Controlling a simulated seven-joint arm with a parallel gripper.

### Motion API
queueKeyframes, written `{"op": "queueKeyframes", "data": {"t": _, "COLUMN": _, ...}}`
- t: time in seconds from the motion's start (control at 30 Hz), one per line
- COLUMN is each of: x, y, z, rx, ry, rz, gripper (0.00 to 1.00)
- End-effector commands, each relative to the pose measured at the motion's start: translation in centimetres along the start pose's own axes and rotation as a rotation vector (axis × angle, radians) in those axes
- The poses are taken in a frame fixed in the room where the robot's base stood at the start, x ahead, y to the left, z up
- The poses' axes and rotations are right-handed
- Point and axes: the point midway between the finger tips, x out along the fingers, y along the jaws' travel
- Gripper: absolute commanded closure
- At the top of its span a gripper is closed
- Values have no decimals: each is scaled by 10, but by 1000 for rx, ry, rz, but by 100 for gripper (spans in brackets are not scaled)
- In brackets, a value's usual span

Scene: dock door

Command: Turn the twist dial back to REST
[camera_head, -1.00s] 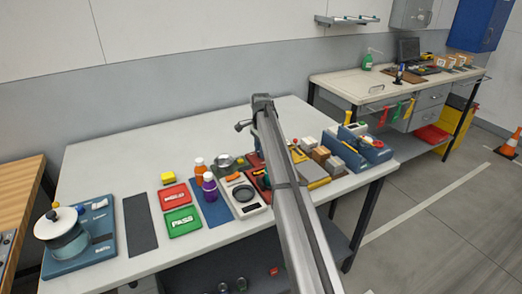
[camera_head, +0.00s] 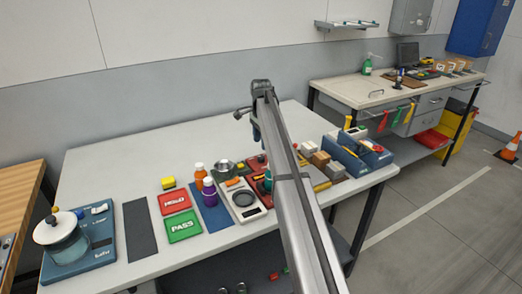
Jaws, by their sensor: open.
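My gripper (camera_head: 256,132) hangs at the far end of my arm, over the middle of the white table, above and behind the red panels. It is small and partly hidden by my arm, and its fingertips are hard to make out. It looks empty. A red panel with a dark knob (camera_head: 262,159) and a nearer red panel with a teal knob (camera_head: 267,181) stand just left of my arm, partly covered by it. I cannot tell which knob is the twist dial, and no REST mark is readable.
A scale (camera_head: 244,200), purple bottle (camera_head: 209,192), orange-capped bottle (camera_head: 200,174) and metal bowl (camera_head: 224,167) crowd the left side of the panels. The table's back left is clear.

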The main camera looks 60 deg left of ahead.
Motion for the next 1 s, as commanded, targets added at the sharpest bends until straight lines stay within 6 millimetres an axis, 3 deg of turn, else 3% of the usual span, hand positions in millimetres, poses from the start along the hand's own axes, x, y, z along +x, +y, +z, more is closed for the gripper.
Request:
{"op": "queueKeyframes", "data": {"t": 0.2, "x": -40, "y": -1, "z": 0, "rx": 0, "ry": 0, "rz": -1, "gripper": 42}}
{"op": "queueKeyframes", "data": {"t": 0.4, "x": -61, "y": 0, "z": 0, "rx": 0, "ry": 0, "rz": 0, "gripper": 42}}
{"op": "queueKeyframes", "data": {"t": 1.0, "x": -69, "y": 0, "z": 0, "rx": 0, "ry": 0, "rz": 0, "gripper": 42}}
